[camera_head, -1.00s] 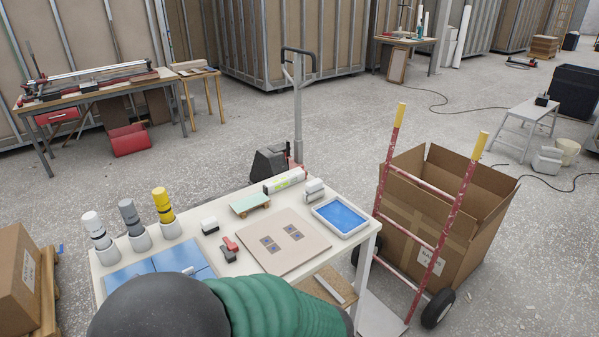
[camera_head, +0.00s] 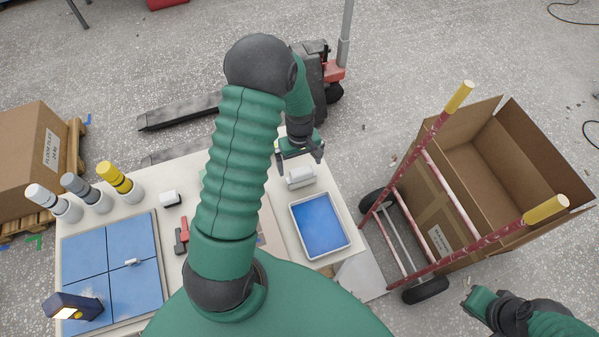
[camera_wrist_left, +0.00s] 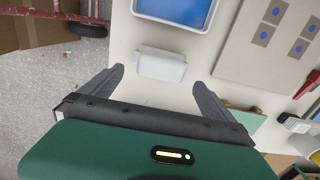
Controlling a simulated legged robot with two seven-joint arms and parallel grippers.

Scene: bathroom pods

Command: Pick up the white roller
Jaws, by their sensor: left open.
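A short white piece that looks like the white roller (camera_head: 300,177) lies on the white table next to the blue tray's far edge. In the left wrist view the white roller (camera_wrist_left: 161,66) shows whole, just ahead of and between the two fingertips. My left gripper (camera_head: 301,160) is open and empty at the table's far edge, close to the roller; its fingers also show in the left wrist view (camera_wrist_left: 160,80). I cannot tell its height above the table. Part of my right arm or gripper (camera_head: 508,312) shows at the lower right; its jaws are not clear.
The blue tray (camera_head: 297,231) sits near the roller. A red hand truck (camera_head: 447,262) and a cardboard box (camera_head: 475,165) stand right of the table.

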